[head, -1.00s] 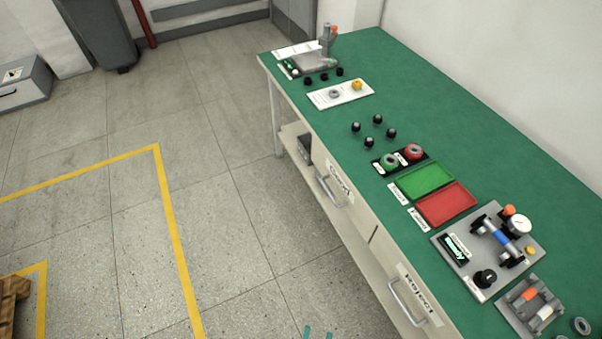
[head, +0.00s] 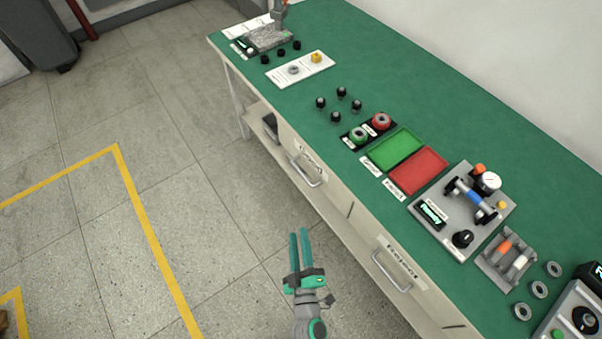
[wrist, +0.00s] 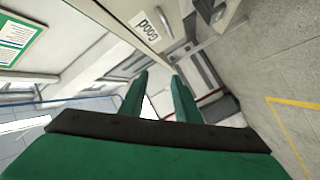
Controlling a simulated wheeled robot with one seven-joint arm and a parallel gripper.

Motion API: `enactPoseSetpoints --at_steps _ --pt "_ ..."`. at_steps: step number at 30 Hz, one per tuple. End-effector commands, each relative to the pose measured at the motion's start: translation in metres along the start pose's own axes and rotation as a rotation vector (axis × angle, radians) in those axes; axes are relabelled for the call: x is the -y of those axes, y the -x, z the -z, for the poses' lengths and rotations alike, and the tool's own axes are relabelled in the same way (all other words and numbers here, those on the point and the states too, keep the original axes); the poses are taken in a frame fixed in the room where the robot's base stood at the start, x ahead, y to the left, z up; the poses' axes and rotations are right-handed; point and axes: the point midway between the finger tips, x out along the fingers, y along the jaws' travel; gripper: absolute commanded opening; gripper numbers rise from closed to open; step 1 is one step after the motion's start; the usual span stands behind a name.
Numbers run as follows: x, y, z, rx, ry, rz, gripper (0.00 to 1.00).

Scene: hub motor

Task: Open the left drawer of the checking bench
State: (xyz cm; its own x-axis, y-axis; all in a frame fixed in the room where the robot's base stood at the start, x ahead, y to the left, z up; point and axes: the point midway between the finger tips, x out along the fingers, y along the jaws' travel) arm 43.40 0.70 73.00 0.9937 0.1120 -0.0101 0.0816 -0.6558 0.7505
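The checking bench (head: 345,60) has a green top and two pale drawers in its front. The left drawer (head: 330,190) is closed, with a label reading "Good" and a metal bar handle (head: 307,172). Its label also shows at the top of the wrist view (wrist: 146,25). The right drawer, labelled "Reject" (head: 402,260), is closed too and has its own bar handle (head: 391,272). My gripper (head: 299,232) is in front of the bench, below the left handle in the head picture and apart from it. Its two green fingers stand apart with nothing between them (wrist: 160,82).
On the bench are a green tray (head: 396,149), a red tray (head: 418,171), a gauge fixture (head: 462,212), several black knobs and rings. A device (head: 575,312) stands at the near right. Open tiled floor with yellow lines (head: 150,235) lies left of the bench.

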Motion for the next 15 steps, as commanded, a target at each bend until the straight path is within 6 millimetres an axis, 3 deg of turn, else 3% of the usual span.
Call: enactPoseSetpoints --at_steps 1,3,9,15 --pt "0.001 -0.023 -0.008 -0.016 0.061 0.002 0.29" --pt "0.005 -0.049 -0.019 -0.031 0.147 0.017 0.29" --pt "0.009 -0.118 -0.049 -0.067 0.367 0.066 0.29" --pt "0.007 -0.158 -0.069 -0.084 0.500 0.108 0.29"
